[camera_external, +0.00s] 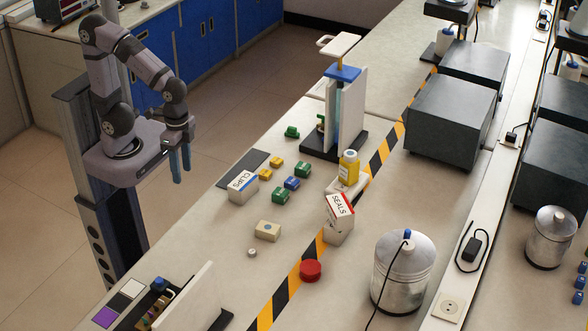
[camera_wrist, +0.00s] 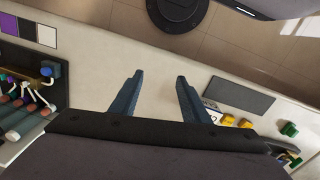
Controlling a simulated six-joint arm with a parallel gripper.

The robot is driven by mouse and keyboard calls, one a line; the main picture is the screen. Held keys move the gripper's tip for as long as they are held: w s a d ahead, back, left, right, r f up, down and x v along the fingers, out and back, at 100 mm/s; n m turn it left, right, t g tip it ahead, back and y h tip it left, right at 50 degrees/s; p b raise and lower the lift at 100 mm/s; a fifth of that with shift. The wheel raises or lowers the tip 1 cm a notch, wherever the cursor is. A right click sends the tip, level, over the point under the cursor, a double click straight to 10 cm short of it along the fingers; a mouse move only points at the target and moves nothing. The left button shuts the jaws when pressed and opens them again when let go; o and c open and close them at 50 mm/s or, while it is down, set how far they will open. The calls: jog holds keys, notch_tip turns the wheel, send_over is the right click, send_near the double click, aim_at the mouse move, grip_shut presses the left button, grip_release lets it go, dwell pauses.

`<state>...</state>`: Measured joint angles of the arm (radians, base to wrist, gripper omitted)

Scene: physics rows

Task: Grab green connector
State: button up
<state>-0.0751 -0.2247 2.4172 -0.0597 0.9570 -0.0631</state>
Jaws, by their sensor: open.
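Three green connectors sit on the bench in the external view: one near the stand (camera_external: 292,132), one in the middle (camera_external: 302,170) and one nearer the CLIPS box (camera_external: 280,195). One green connector also shows at the right of the wrist view (camera_wrist: 288,129). My gripper (camera_external: 181,162) hangs with its fingers down, left of and well away from the connectors. In the wrist view, my gripper (camera_wrist: 158,84) has its two blue fingers apart with nothing between them.
A blue connector (camera_external: 292,183) and yellow connectors (camera_external: 277,162) lie among the green ones. The CLIPS box (camera_external: 243,187), dark mat (camera_external: 243,168), SEALS box (camera_external: 339,220), yellow bottle (camera_external: 348,167) and stand (camera_external: 347,110) are close by.

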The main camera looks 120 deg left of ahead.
jog(key=w+a+f+n+t+h+b, duration=0.25)
jog(key=w+a+n+b, duration=0.35)
jog(key=w+a+n, duration=0.55)
jog(key=w+a+n+t+h+b, duration=0.1)
jog(key=w+a+n+t+b, duration=0.2)
jog(key=a+n, duration=0.85)
jog(key=s+a+r+n+t+y+b, duration=0.1)
jog(key=s+a+n+t+y+b, duration=0.4)
jog(key=a, duration=0.9)
jog(key=s+a+r+n+t+b, duration=0.1)
jog(key=s+a+n+t, duration=0.2)
jog(key=s+a+n, duration=0.8)
jog(key=m, duration=0.4)
send_near(290, 134)
jog(key=shift+w+a+r+p, duration=0.15)
jog(key=shift+w+a, duration=0.1)
jog(key=shift+w, duration=0.25)
jog(key=shift+w+a+r+p, duration=0.1)
jog(key=shift+w+a+p, duration=0.1)
jog(key=shift+w, duration=0.25)
jog(key=shift+w+f, duration=0.1)
jog(key=shift+f, duration=0.3)
jog(key=shift+f+p+x, duration=0.2)
jog(key=shift+p+x, duration=0.3)
jog(key=shift+x, duration=3.15)
jog(key=shift+a, duration=0.1)
